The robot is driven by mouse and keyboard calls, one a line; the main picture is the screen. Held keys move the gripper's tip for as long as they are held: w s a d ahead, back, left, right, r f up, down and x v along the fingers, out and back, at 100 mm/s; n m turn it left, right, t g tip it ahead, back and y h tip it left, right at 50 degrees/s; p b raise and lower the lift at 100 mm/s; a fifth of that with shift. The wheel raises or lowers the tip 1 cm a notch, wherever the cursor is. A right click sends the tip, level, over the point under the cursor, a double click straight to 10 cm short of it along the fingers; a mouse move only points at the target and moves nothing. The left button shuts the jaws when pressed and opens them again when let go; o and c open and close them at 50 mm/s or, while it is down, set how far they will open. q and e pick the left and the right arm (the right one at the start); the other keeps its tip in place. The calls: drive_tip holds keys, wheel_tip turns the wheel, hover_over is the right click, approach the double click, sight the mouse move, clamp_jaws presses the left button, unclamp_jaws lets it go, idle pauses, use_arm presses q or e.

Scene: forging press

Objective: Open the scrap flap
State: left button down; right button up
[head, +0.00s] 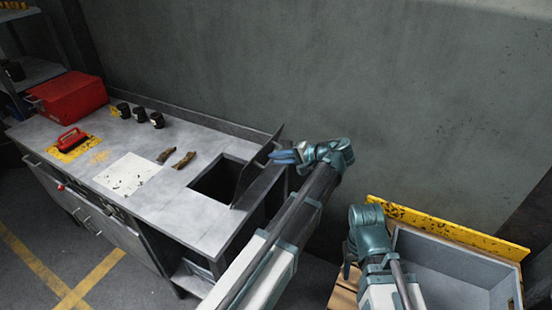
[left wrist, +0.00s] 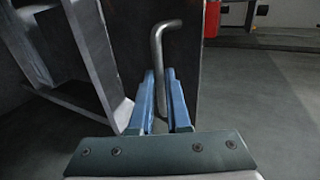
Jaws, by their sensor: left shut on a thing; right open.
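The scrap flap (head: 252,178) stands raised, roughly upright, at the right side of the dark square scrap opening (head: 215,180) in the workbench top. In the left wrist view the flap is a dark panel (left wrist: 188,75) with a bent grey metal rod handle (left wrist: 157,50). My left gripper (head: 280,156) is at the flap's right side; its blue fingers (left wrist: 161,100) are shut on the handle, one on each side of the rod. My right gripper (head: 348,268) is open and empty, low at the right, beside a grey bin; its fingers are only partly visible.
The grey workbench (head: 205,215) holds a red toolbox (head: 68,97), a red-handled tool (head: 71,139), several dark cups, two brown scrap pieces (head: 184,160) and a white sheet (head: 127,174). A grey bin (head: 440,262) with a yellow board (head: 450,230) stands right. A wall rises behind.

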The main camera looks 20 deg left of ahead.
use_arm(q)
drive_tip(key=shift+d+f, duration=0.1)
drive_tip(key=shift+f, duration=0.1)
use_arm(e)
drive_tip(key=shift+f, duration=0.1)
use_arm(q)
drive_tip(key=c, duration=0.9)
unclamp_jaws()
drive_tip(key=shift+w+f, duration=0.1)
use_arm(e)
drive_tip(key=shift+w, duration=0.1)
use_arm(q)
drive_tip(key=shift+r, duration=0.2)
